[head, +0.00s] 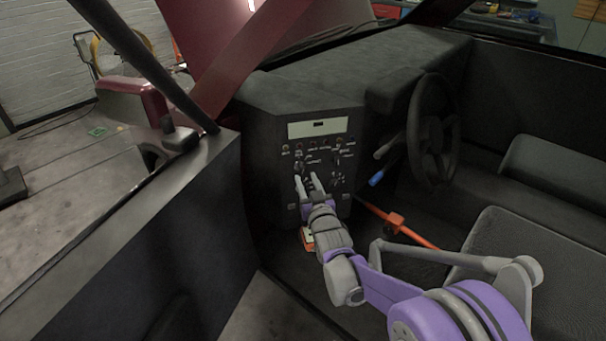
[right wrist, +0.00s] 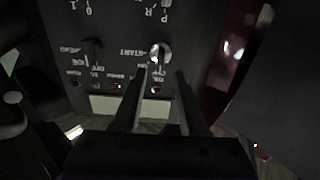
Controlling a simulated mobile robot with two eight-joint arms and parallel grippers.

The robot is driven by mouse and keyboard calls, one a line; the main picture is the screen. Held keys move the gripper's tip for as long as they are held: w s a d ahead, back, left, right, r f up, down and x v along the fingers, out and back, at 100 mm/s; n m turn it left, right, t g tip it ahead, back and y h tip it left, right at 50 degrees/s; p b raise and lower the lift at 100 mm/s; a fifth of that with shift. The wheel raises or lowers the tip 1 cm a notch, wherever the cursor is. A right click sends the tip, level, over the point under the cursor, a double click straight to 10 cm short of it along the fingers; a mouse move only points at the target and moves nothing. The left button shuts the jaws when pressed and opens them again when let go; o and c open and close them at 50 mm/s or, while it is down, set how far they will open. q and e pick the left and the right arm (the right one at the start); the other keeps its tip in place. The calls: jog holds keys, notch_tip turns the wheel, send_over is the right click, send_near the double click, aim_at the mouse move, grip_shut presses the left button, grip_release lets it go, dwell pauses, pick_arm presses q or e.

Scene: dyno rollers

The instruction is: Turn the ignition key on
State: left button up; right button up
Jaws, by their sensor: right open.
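The ignition switch (right wrist: 160,52) is a round, shiny metal piece on the dark control panel, near the upside-down word START in the right wrist view. A thin dark part shows at its middle; I cannot tell the key's exact angle. My right gripper (head: 306,177) is open in front of the panel, its fingers pointing at it. In the right wrist view the two fingertips (right wrist: 162,74) lie on either side of the switch's lower part, with a gap between them. I cannot tell whether they touch. In the head view the key is too small to make out. My left gripper is not in view.
The control panel (head: 281,170) has small knobs, lamps and a pale display (head: 318,128). A steering wheel (head: 433,130) and a blue-tipped lever (head: 376,178) are to its right. An orange-red bar (head: 395,222) runs below. The open car door (head: 190,220) stands left.

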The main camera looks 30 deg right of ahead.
aim_at(303, 172)
jog(key=shift+x, duration=2.1)
grip_shut()
